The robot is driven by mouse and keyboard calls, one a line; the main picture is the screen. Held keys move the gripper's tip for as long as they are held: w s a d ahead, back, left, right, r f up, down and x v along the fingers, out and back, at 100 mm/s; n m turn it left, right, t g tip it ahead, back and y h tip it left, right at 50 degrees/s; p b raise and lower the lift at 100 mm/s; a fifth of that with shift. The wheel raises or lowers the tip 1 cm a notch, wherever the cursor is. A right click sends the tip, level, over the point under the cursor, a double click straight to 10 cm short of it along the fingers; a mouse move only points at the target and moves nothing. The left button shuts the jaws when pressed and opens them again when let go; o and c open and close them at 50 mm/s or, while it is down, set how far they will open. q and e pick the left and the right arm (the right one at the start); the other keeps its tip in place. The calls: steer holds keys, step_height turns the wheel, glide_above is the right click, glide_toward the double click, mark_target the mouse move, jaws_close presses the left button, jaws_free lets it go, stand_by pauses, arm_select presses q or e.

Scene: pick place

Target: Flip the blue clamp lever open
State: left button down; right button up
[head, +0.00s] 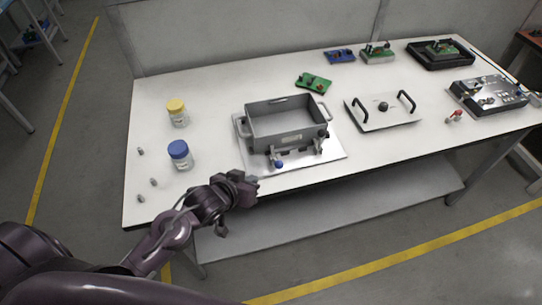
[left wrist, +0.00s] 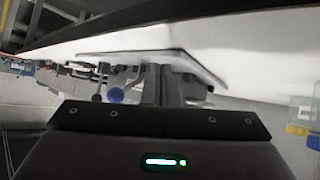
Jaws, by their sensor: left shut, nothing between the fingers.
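The clamp lever's blue knob (head: 279,164) sits at the front of the grey metal box (head: 287,125), low over the silver plate (head: 325,156). A second clamp (head: 318,144), without blue, is to its right. My left gripper (head: 251,186) is shut and empty at the table's front edge, to the left of and nearer than the blue knob, apart from it. In the left wrist view, the blue knob (left wrist: 115,95) shows just left of my fingers (left wrist: 163,84). The clamp's linkage is too small to read clearly. My right gripper is not in view.
Blue-capped (head: 180,155) and yellow-capped (head: 177,113) jars stand at left, with small metal parts nearby. A lid plate with two black handles (head: 382,113) lies right of the box. The table front around my gripper is clear.

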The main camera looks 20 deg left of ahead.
arm_select(q)
steer(key=w+t+h, duration=0.2)
steer(key=h, duration=0.1)
steer(key=w+a+r+h, duration=0.1)
steer(key=w+h, duration=0.1)
steer(key=shift+r+t, duration=0.1)
steer(key=shift+t, duration=0.3)
steer(key=a+r+h, duration=0.1)
steer(key=h, duration=0.1)
steer(key=a+r+h, duration=0.1)
steer(key=h, duration=0.1)
steer(key=s+a+r+h, duration=0.1)
steer(key=a+r+h, duration=0.1)
steer(key=h, duration=0.1)
steer(key=shift+s+g, duration=0.1)
steer(key=shift+g, duration=0.3)
steer(key=shift+r, duration=0.15)
steer(key=r+p, duration=0.1)
glide_above(275, 156)
steer(key=s, duration=0.1)
steer(key=shift+a+h, duration=0.3)
steer(key=shift+a, duration=0.1)
steer(key=shift+s+d+f+p, duration=0.2)
steer(key=shift+s+f+p, duration=0.35)
steer(key=shift+s+f, duration=0.45)
steer(key=shift+s+d+f, duration=0.1)
steer(key=shift+s+f, duration=0.1)
steer(key=shift+s, duration=0.4)
steer(key=shift+f, duration=0.1)
